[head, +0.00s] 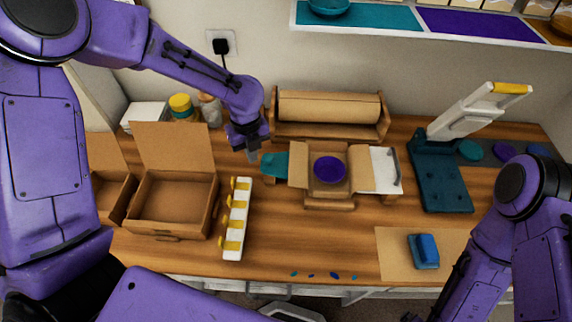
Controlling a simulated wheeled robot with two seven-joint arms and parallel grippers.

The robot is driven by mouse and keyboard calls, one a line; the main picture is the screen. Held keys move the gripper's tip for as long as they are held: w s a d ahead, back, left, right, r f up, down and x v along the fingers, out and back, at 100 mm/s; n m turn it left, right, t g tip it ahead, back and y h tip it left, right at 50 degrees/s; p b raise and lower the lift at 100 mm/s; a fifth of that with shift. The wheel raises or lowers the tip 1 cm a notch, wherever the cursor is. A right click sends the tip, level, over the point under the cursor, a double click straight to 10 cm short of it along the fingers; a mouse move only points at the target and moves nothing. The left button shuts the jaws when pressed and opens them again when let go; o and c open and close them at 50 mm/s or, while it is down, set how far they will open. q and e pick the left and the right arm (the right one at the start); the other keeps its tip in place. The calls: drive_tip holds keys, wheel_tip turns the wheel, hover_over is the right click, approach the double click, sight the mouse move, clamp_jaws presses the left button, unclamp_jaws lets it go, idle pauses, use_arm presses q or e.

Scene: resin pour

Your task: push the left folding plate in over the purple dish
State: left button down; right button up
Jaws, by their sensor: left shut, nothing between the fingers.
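The purple dish (330,169) sits in the middle of a wooden folding stand, on a sheet of brown card. The left folding plate (274,166) is teal and lies out flat to the left of the dish, apart from it. A card flap (299,165) stands between this plate and the dish. My left gripper (252,156) is shut and empty, pointing down just left of the teal plate's outer end. I cannot tell whether it touches the plate. My right arm comes in at the lower right, and its gripper is out of the picture.
A white plate with a grey handle (385,169) lies out to the right of the dish. A paper roll holder (330,115) stands behind. An open box (170,200) and a white rack with yellow clips (236,220) stand left. A blue block (424,251) lies front right.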

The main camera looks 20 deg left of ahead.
use_arm(q)
drive_tip(key=shift+f, duration=0.65)
drive_tip(key=shift+d, duration=0.1)
